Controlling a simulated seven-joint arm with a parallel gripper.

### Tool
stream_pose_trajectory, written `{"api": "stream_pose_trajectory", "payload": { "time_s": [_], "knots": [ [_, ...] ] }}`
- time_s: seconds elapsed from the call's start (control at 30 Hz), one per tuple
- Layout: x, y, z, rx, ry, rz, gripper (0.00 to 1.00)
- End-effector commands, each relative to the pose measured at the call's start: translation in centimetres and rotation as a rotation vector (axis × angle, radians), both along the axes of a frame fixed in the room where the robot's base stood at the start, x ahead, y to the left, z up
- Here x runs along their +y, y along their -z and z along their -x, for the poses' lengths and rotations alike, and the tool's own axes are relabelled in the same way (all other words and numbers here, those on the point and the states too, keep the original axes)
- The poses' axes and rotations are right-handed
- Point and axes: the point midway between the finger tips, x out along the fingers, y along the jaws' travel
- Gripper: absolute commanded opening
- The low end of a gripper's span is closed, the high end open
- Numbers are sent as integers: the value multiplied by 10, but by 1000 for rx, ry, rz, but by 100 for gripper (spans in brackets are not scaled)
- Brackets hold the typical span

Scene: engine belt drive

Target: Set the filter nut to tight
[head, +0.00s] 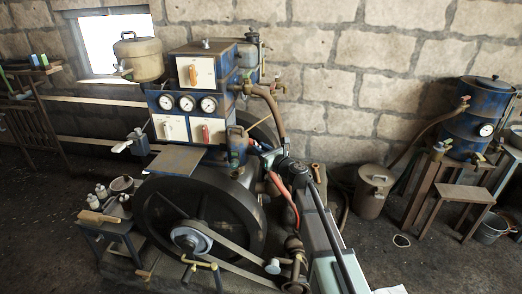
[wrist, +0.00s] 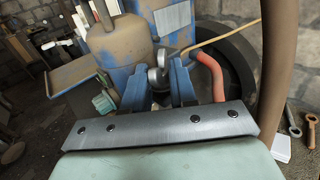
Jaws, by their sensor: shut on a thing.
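My gripper (wrist: 159,86) shows in the wrist view as two blue fingers reaching up from a dark plate. They are shut on a small grey metal piece (wrist: 158,74), which looks like the filter nut; its tight or loose setting cannot be read. In the head view my gripper (head: 268,153) is at the right side of the blue engine (head: 205,105), above the large flywheel. The nut is too small and too covered by the fingers to make out there.
A red hose (head: 284,192) runs close beside my gripper, and it also shows in the wrist view (wrist: 212,72). A dark flywheel (head: 160,215) with a belt (head: 235,258) lies below left. A brown rounded vessel (wrist: 122,48) stands left of the fingers.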

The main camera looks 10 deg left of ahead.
Motion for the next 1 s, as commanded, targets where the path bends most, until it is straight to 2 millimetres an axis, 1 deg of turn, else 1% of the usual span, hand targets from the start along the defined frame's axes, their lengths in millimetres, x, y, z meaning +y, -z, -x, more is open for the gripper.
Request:
{"api": "stream_pose_trajectory", "payload": {
  "time_s": [0.03,0.07,0.3,0.53,0.67,0.77,1.0],
  "knots": [
    [1,1,1,1,-3,1,0],
    [1,1,1,1,-3,1,27],
    [0,0,1,1,-2,1,50],
    [0,0,0,0,-1,0,51],
    [-4,0,5,0,-1,0,51],
    [-13,0,13,0,0,0,51],
    [-46,0,45,1,1,1,51]
  ]
}}
